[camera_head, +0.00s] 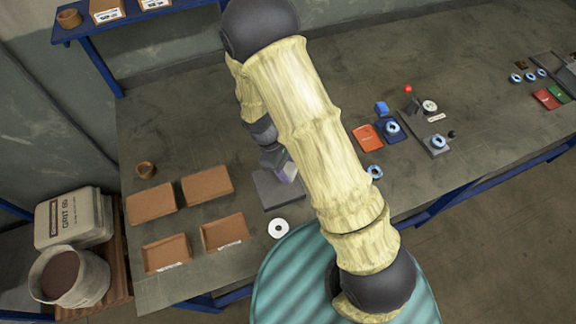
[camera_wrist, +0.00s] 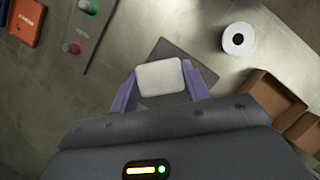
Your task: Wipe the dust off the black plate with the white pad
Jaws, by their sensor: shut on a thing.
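The white pad (camera_wrist: 160,77) is a small rounded block held between the two purple fingers of my gripper (camera_wrist: 160,73) in the wrist view. The black plate (camera_head: 272,196) looks dark grey and lies flat on the bench. In the head view my gripper (camera_head: 285,173) is over its right part, and the pad is not clearly seen there. In the wrist view the plate (camera_wrist: 170,52) shows behind the pad and fingers, which cover part of it. I cannot tell whether the pad touches the plate, nor make out dust on it.
A white-faced disc (camera_head: 278,228) lies just in front of the plate; it also shows in the wrist view (camera_wrist: 238,39). Several cardboard trays stand left, one nearby (camera_head: 223,232). Right of my arm are an orange packet (camera_head: 367,138) and a panel with knobs (camera_wrist: 87,38).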

